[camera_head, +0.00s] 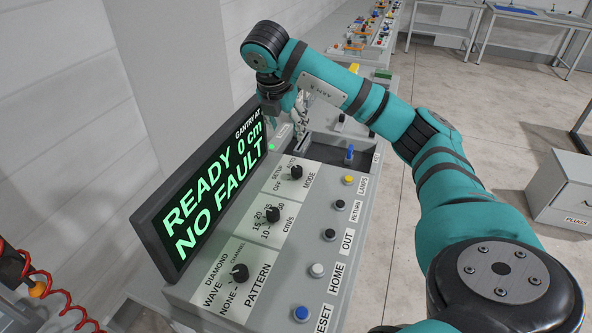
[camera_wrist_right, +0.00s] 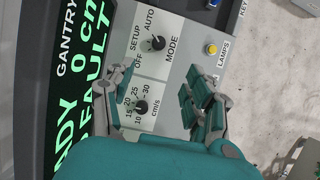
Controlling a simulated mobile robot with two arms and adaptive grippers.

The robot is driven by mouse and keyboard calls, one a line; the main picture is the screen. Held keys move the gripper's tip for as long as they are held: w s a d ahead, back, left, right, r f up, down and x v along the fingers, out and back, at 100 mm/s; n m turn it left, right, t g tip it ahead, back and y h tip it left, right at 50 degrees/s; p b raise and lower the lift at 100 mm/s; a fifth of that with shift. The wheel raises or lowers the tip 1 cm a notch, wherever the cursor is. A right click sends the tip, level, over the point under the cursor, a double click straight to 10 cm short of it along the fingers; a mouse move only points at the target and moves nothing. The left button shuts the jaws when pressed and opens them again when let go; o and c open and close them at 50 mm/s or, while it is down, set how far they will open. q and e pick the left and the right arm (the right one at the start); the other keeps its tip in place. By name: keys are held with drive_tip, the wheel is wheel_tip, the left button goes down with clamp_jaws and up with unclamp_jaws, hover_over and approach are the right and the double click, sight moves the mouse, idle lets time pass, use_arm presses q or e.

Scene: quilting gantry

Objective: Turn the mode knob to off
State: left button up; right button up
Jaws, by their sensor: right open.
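The mode knob (camera_head: 296,172) is a small black knob on a white plate marked OFF, SETUP and AUTO, at the upper end of the sloped console. It also shows in the right wrist view (camera_wrist_right: 157,43), uncovered. Its pointer is too small for me to read its setting surely. My right gripper (camera_head: 298,122) is above the console's far end, apart from the knob. In the right wrist view its two fingers (camera_wrist_right: 160,87) are spread and empty, with the cm/s knob (camera_wrist_right: 141,107) showing between them. My left gripper is out of view.
The cm/s knob (camera_head: 273,214) and pattern knob (camera_head: 239,272) sit below the mode knob. Several push buttons, including a yellow lamps button (camera_head: 348,180), line the right side. A tilted display (camera_head: 205,190) reading READY, 0 cm, NO FAULT stands close on the left.

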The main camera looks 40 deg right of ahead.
drive_tip(key=f, duration=0.2)
approach(297, 168)
drive_tip(key=x, duration=0.9)
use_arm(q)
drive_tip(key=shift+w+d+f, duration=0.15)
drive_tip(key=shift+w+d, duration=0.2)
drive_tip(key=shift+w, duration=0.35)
